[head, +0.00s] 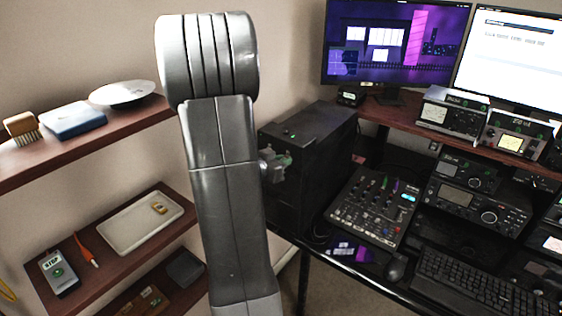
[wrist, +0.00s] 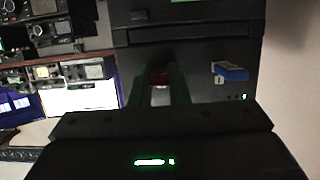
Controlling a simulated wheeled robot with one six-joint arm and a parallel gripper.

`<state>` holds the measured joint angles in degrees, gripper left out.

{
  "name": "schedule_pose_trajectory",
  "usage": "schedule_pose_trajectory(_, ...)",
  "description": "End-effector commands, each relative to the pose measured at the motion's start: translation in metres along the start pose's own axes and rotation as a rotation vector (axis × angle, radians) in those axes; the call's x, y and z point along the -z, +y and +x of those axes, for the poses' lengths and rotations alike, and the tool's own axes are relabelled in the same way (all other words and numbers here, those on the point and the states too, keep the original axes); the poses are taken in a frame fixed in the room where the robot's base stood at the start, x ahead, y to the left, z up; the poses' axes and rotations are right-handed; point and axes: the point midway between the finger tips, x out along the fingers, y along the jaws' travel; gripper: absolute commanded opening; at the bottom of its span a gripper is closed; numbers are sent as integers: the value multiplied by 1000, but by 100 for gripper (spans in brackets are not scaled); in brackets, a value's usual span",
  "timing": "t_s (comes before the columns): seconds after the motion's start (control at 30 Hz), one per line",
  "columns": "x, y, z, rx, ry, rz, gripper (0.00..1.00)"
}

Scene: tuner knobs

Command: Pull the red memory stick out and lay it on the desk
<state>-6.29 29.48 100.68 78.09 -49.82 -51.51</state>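The red memory stick (wrist: 161,78) shows between my two fingertips in the wrist view, in front of the dark face of the computer tower (wrist: 205,60). My gripper (wrist: 161,82) has a green-edged finger on each side of the stick. The gap is too small to tell whether the fingers touch it. I cannot tell whether the stick is still seated in the tower. In the head view my gripper (head: 282,163) is at the tower's left side, and the stick is hidden. The desk (head: 345,262) is dark and glossy.
A blue memory stick (wrist: 230,72) is on the tower face beside the red one. A mixer (head: 375,208), a mouse (head: 396,268) and a keyboard (head: 465,284) take up the desk. A small bare strip lies at the desk's front. Shelves (head: 100,130) with small items stand at left.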

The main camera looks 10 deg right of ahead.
Motion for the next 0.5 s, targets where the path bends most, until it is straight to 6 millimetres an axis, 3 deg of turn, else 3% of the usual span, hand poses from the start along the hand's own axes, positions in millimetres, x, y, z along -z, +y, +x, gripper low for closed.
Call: schedule_pose_trajectory(0.5, -3, 0, -10, 0, -1, -1, 0)
